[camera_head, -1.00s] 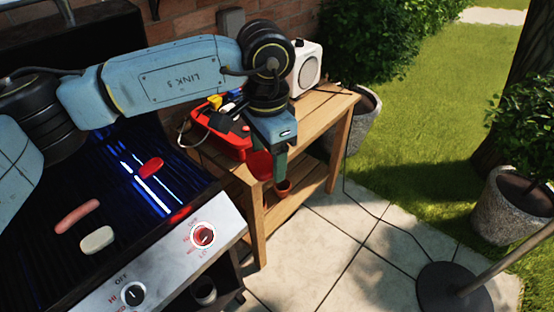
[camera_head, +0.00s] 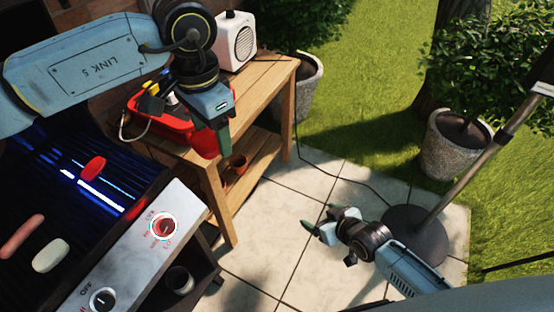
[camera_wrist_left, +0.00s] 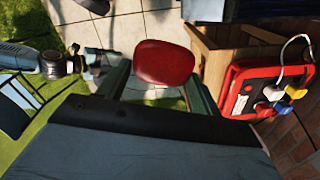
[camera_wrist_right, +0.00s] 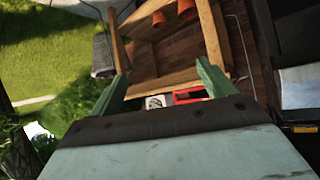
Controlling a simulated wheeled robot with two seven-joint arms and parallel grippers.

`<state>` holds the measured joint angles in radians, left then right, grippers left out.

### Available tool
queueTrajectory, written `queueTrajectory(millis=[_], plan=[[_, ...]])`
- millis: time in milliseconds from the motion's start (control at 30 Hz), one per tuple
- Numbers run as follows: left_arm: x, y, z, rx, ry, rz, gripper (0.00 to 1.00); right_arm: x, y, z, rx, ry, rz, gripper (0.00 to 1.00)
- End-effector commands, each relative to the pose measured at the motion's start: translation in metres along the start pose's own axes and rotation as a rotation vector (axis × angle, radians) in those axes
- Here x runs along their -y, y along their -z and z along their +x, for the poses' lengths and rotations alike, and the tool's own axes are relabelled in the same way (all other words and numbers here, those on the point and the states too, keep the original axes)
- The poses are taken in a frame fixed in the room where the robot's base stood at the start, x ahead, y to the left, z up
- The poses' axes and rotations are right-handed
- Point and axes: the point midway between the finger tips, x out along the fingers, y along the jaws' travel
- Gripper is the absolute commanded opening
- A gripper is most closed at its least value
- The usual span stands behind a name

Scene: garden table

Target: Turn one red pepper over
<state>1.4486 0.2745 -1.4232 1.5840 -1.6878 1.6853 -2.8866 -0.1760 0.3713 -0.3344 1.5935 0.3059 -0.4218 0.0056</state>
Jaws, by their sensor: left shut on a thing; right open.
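My left gripper (camera_head: 216,148) is shut on a red pepper, a rounded red piece that shows clearly between the fingers in the left wrist view (camera_wrist_left: 165,62). It is held in the air near the side table, right of the grill. Another red pepper (camera_head: 93,169) lies on the dark grill (camera_head: 60,205) by the glowing bars. My right gripper (camera_head: 316,219) is open and empty over the paving; its spread fingers also show in the right wrist view (camera_wrist_right: 165,80).
A sausage (camera_head: 22,236) and a pale oval piece (camera_head: 51,255) lie on the grill's near left. The wooden side table (camera_head: 262,80) holds a red box (camera_head: 150,122) and a white speaker (camera_head: 236,42). A metal pole (camera_head: 465,165) stands right, beside a potted bush (camera_head: 450,150).

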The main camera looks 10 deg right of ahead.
Motion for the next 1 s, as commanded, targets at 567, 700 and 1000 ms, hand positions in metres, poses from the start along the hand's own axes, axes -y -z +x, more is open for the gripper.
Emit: queueTrajectory(millis=[567, 700, 1000], plan=[[0.000, 0.000, 0.000, 0.000, 0.000, 0.000, 0.39, 0.120, 0.233, -0.163, -0.443, 0.377, -0.179, 0.81], [0.000, 0.000, 0.000, 0.000, 0.000, 0.000, 0.39, 0.143, 0.249, -0.200, -0.492, 0.448, -0.214, 0.81], [0.000, 0.000, 0.000, 0.000, 0.000, 0.000, 0.39, 0.161, 0.261, -0.217, -0.522, 0.495, -0.234, 0.81]])
